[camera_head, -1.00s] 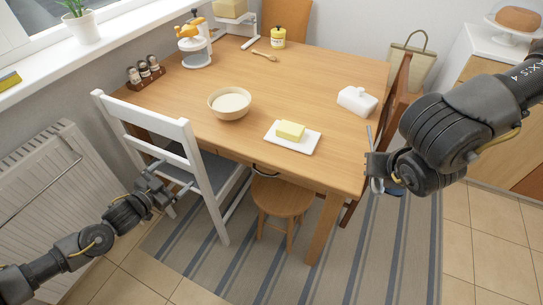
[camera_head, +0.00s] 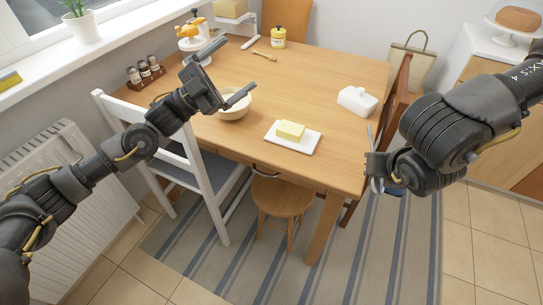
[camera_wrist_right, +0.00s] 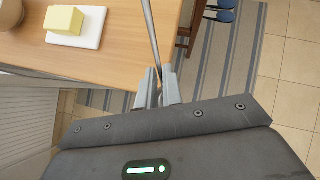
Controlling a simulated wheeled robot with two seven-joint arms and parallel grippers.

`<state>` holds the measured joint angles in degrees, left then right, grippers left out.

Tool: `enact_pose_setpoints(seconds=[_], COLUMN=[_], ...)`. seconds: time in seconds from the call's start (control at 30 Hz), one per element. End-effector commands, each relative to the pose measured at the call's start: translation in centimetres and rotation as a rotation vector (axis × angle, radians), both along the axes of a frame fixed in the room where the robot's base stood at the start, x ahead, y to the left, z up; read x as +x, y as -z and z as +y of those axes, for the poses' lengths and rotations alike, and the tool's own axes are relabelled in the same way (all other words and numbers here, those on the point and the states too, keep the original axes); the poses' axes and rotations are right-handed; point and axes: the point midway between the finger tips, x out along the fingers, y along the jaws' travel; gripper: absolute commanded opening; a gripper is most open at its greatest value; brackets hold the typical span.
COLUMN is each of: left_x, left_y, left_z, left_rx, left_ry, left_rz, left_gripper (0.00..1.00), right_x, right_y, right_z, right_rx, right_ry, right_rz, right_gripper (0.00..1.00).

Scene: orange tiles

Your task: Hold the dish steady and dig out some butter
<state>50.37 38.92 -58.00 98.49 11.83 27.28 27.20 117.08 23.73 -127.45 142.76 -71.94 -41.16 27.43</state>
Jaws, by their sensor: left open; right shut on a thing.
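A yellow block of butter (camera_head: 290,130) lies on a white rectangular dish (camera_head: 309,145) near the table's front edge. Both show at the upper left in the right wrist view, the butter (camera_wrist_right: 66,20) on the dish (camera_wrist_right: 92,34). My left gripper (camera_head: 240,64) is open and empty, over the table left of the dish and partly covering the cream bowl (camera_head: 233,113). My right gripper (camera_wrist_right: 161,84) is shut on a thin metal utensil (camera_wrist_right: 151,30), right of the dish and apart from it. The utensil's type is unclear.
A white lidded butter box (camera_head: 357,101) stands at the table's right. A spice rack (camera_head: 146,73), a yellow jar (camera_head: 278,37) and a wooden spoon (camera_head: 264,56) stand or lie farther back. A white chair (camera_head: 196,170) and a stool (camera_head: 281,196) are at the front.

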Motion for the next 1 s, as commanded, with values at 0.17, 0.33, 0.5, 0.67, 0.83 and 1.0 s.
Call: enact_pose_setpoints(seconds=[0.17,0.33,0.5,0.67,0.83,1.0], left_x=[0.3,-0.1,-1.8,-4.0,-5.5,-5.8], left_y=[0.9,7.3,14.2,19.0,21.6,22.2], left_z=[-7.3,-9.6,-9.8,-9.5,-9.3,-9.3], left_rx=[-0.226,-0.271,-0.209,-0.131,-0.078,-0.065], left_ry=[-0.052,-0.291,-0.475,-0.569,-0.607,-0.614], left_rz=[0.167,0.445,0.711,0.895,0.995,1.015], left_gripper=[0.96,0.96,0.96,0.96,0.96,0.96], right_x=[0.0,0.0,0.0,0.0,0.0,0.0], right_y=[0.0,0.0,0.0,0.0,0.0,0.0], right_z=[0.0,0.0,0.0,0.0,0.0,0.0], right_rx=[0.0,0.0,0.0,0.0,0.0,0.0], right_ry=[0.0,0.0,0.0,0.0,0.0,0.0], right_rz=[0.0,0.0,0.0,0.0,0.0,0.0], right_gripper=[0.0,0.0,0.0,0.0,0.0,0.0])
